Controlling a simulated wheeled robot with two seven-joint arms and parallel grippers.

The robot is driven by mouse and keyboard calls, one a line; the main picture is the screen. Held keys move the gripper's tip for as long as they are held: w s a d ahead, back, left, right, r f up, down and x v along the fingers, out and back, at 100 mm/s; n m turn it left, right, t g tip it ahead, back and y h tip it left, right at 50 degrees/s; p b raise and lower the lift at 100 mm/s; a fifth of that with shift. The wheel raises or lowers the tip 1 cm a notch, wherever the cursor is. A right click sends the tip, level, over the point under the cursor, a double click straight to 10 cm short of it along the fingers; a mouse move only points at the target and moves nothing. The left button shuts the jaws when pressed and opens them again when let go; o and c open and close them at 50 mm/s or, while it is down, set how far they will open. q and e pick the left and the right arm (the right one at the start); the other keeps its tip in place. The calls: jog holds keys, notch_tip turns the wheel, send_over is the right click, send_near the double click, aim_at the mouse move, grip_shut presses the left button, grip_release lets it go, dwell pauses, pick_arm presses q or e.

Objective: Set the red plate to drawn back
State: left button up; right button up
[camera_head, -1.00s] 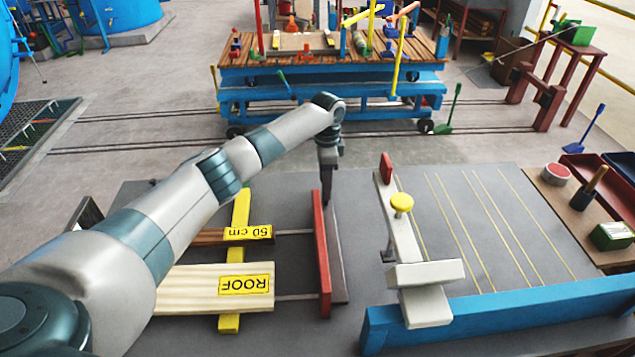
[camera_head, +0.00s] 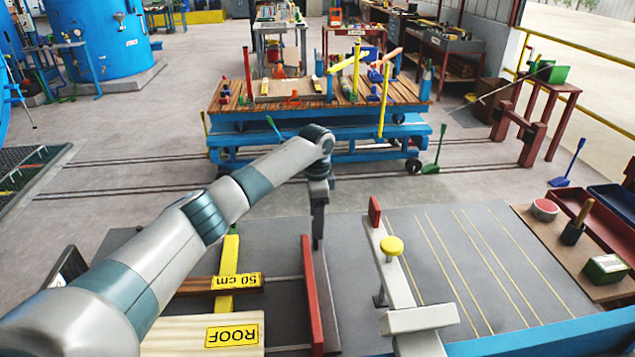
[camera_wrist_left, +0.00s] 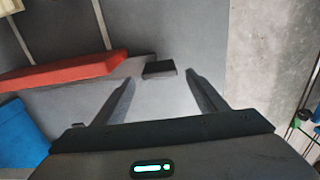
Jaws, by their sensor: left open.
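The red plate (camera_head: 313,300) is a long upright bar on the grey table top in the head view. Thin metal rods (camera_head: 284,278) run from its left face toward the wooden boards. A grey strip (camera_head: 328,305) lies along its right side. My left gripper (camera_head: 318,244) points down near the plate's far end, just to its right. In the left wrist view the red plate (camera_wrist_left: 60,73) lies to the left of my left gripper (camera_wrist_left: 165,82). A small dark block (camera_wrist_left: 158,69) shows beyond the fingertips. My right gripper is not in view.
A board marked ROOF (camera_head: 190,335) and a board marked 50 cm (camera_head: 190,285) lie left of the plate, with a yellow strip (camera_head: 231,258). A blue cart (camera_head: 350,150) stands behind the table.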

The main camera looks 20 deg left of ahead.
pick_arm(q)
notch_tip(320, 180, up, 3)
jog(key=shift+r+b, duration=0.2)
jog(key=shift+b, duration=0.15)
notch_tip(320, 180, up, 11)
jog(key=b, duration=0.2)
jog(key=shift+f, duration=0.15)
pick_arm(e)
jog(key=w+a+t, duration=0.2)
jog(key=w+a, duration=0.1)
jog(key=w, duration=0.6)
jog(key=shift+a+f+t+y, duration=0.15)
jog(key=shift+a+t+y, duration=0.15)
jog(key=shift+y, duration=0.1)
pick_arm(q)
jog(key=shift+d+f, duration=0.15)
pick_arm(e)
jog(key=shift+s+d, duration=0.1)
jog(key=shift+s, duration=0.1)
